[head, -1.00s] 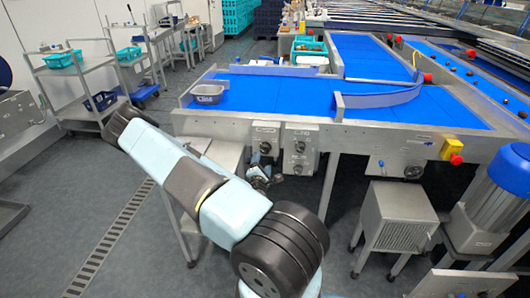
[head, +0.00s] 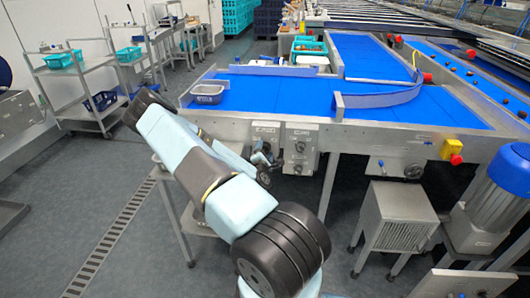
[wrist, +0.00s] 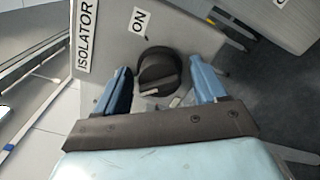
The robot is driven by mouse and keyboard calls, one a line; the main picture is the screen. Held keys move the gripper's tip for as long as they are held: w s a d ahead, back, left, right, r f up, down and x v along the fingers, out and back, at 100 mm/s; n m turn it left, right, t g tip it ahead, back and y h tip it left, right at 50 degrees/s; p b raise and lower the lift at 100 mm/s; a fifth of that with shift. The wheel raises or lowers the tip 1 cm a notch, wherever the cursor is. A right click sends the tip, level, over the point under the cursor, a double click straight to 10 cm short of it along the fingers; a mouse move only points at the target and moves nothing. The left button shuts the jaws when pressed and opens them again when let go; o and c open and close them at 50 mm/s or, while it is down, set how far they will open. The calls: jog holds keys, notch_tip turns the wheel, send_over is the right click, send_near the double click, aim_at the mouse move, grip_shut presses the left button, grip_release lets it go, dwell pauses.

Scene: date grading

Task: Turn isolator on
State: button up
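The isolator is a black round knob (wrist: 158,72) on a grey metal box (wrist: 112,50) in the wrist view, with an "ISOLATOR" label (wrist: 88,35) and an "ON" label (wrist: 139,19). The ridge on the knob lies crosswise to the line towards "ON", as far as I can tell. My gripper (wrist: 160,78) is open, its two blue fingers apart on either side of the knob, with gaps showing. Whether the tips reach past the knob's face is unclear. In the head view, my gripper (head: 262,160) is at the left grey box (head: 266,132) under the conveyor; the knob is hidden there.
A second grey control box (head: 301,140) with a dark knob is just right of the isolator box. A yellow box with a red button (head: 453,150) sits further right.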

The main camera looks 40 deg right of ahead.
jog(key=c, duration=1)
jog(key=shift+s+m, duration=0.1)
jog(key=shift+m, duration=0.2)
jog(key=m, duration=0.3)
jog(key=shift+f+m, duration=0.1)
jog(key=shift+m, duration=0.3)
jog(key=m, duration=0.4)
jog(key=shift+m, duration=0.3)
jog(key=m, duration=0.5)
jog(key=shift+s+f, duration=0.1)
jog(key=shift+f, duration=0.05)
jog(key=shift+a+f+m, duration=0.1)
jog(key=shift+m, duration=1.8)
